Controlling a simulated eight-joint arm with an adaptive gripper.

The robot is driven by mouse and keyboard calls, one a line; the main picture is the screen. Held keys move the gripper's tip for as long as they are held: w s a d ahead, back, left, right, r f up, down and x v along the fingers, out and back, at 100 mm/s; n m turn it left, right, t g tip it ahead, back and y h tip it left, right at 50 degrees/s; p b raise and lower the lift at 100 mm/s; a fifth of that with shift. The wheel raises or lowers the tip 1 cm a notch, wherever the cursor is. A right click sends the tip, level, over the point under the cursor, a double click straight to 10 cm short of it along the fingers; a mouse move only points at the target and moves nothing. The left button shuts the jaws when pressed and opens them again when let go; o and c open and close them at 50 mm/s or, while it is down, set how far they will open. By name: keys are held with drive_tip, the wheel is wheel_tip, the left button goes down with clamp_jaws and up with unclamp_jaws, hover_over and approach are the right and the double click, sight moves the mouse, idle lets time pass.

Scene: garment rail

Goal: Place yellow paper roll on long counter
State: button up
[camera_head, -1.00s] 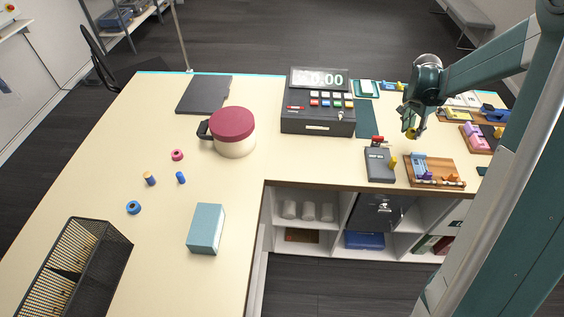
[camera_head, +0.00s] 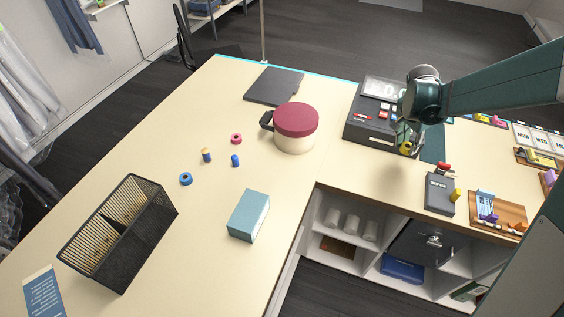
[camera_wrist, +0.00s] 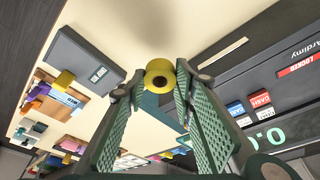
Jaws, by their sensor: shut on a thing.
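The yellow paper roll (camera_wrist: 159,77) is held between the fingertips of my gripper (camera_wrist: 160,88) in the wrist view. Its round end with a dark core faces the camera. In the head view the roll (camera_head: 406,149) shows as a small yellow spot under my gripper (camera_head: 408,138), in front of the cash register. The gripper is shut on it and appears to be above the counter; the exact height is hard to tell. The long counter (camera_head: 130,150) is a pale, L-shaped top with a wide bare area at the left.
The black cash register (camera_head: 365,128) is close beside my gripper. A card terminal (camera_head: 440,195) stands to the right. A red-lidded pot (camera_head: 296,135), a teal box (camera_head: 248,215), a black mesh basket (camera_head: 120,235) and small spools (camera_head: 206,155) stand on the left part. Bare counter lies between them.

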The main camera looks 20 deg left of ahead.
drive_tip(key=s+a+n+b, duration=0.1)
drive_tip(key=s+a+n, duration=0.1)
drive_tip(key=s+a, duration=0.6)
drive_tip(key=s+a+n+y+b, duration=0.1)
drive_tip(key=s+a, duration=0.7)
drive_tip(key=a, duration=1)
drive_tip(key=s+a+n+b, duration=0.2)
drive_tip(key=s+a, duration=0.6)
drive_tip(key=a, duration=0.6)
drive_tip(key=shift+f+n+t+y, duration=0.3)
drive_tip(key=shift+n+y, duration=0.1)
drive_tip(key=shift+n, duration=0.4)
drive_tip(key=shift+a, duration=0.1)
drive_tip(key=shift+f+b, duration=0.3)
drive_tip(key=shift+f, duration=2.55)
drive_tip(key=shift+f, duration=0.15)
drive_tip(key=shift+f, duration=1.95)
drive_tip(key=shift+f+b, duration=0.15)
drive_tip(key=shift+b, duration=0.15)
